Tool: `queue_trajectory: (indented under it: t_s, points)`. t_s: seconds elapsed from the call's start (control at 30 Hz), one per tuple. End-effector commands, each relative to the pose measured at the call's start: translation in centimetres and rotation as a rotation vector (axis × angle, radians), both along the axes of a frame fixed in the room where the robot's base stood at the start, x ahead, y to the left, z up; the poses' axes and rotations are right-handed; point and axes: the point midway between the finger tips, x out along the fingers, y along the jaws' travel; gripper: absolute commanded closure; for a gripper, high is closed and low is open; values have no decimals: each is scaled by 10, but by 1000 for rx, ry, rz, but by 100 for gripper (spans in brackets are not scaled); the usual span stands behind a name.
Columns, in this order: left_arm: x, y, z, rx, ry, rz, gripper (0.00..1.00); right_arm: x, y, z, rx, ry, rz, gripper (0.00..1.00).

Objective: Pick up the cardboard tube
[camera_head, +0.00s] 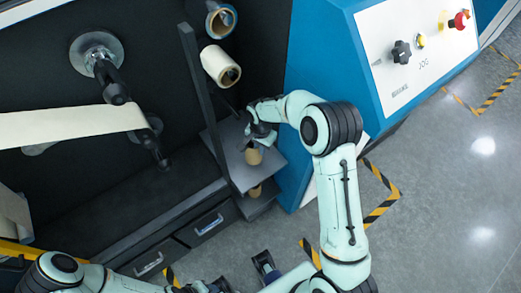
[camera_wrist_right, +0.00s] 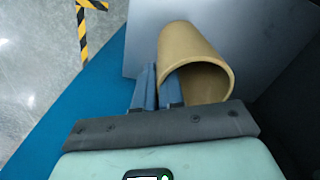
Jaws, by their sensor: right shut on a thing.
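The tan cardboard tube (camera_head: 254,157) is at the grey shelf beside the machine's upright post. In the right wrist view the hollow tube (camera_wrist_right: 203,45) stands over the grey shelf plate, its open end facing my wrist. My right gripper (camera_head: 258,143) is at the tube's near end. In the right wrist view its fingers (camera_wrist_right: 157,88) are close together at the left of the rim, shut on the tube wall. One finger seems to be inside the opening. My left arm (camera_head: 110,282) lies along the bottom edge; its gripper is partly cut off and its jaws are unclear.
A second tan tube end (camera_head: 255,190) shows on the lower level. Two rolls (camera_head: 218,63) (camera_head: 220,20) hang on the machine above. The dark post (camera_head: 205,110) stands close left of my right gripper. The blue cabinet (camera_head: 325,70) is at right; the floor beyond is open.

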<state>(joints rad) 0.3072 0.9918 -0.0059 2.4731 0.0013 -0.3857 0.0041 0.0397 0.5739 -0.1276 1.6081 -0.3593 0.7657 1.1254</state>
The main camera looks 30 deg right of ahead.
Motion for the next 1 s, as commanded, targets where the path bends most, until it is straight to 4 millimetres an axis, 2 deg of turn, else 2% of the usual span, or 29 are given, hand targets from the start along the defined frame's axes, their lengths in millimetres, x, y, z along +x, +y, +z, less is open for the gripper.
queue_trajectory:
  t_s: [0.23,0.47,0.8,1.0]
  points:
    - [1,0,2,0,-1,0,57,1,0,48,0,-4,0,100]
    - [-2,0,-7,0,2,0,57,-28,44,44,1,0,7,100]
    - [-5,0,-17,0,6,0,57,-75,118,44,0,-1,8,100]
    - [-6,0,-20,0,8,0,57,-95,148,44,0,0,5,100]
